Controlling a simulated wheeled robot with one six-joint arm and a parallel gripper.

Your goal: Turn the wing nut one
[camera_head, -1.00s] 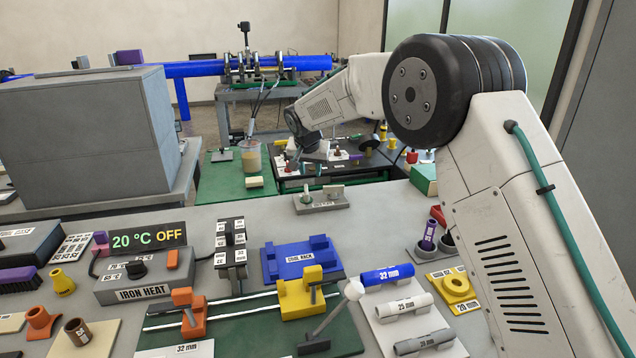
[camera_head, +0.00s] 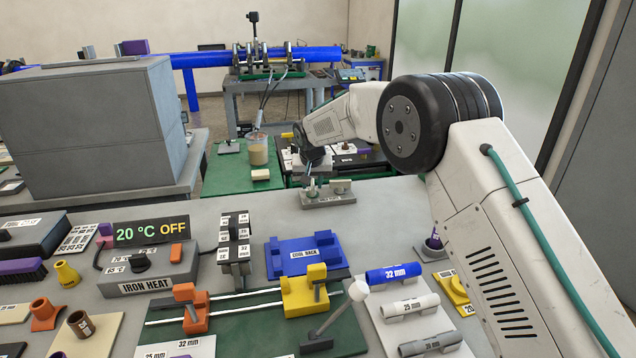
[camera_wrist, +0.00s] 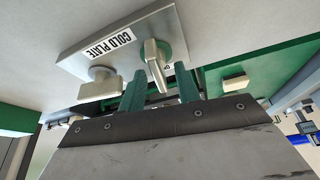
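A grey block marked COLD PLATE (camera_wrist: 110,42) lies on the table's far edge in the wrist view; it also shows in the head view (camera_head: 327,200). A pale, narrow, wing-like piece (camera_wrist: 152,56), seemingly the wing nut, sits on it over a green disc. My gripper (camera_wrist: 160,88) is open, with one green finger on each side of the wing-like piece's near end in the picture. I cannot tell whether they touch it. In the head view my gripper (camera_head: 311,176) is at the block, its fingers small and partly hidden.
A green-topped table (camera_head: 232,176) beyond holds a beaker (camera_head: 257,150) and a beige block (camera_head: 261,174). The blue cool rack (camera_head: 303,256), the iron heat box (camera_head: 147,282) and the pipe pieces (camera_head: 394,274) stand nearer. The grey tabletop just before the cold plate is clear.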

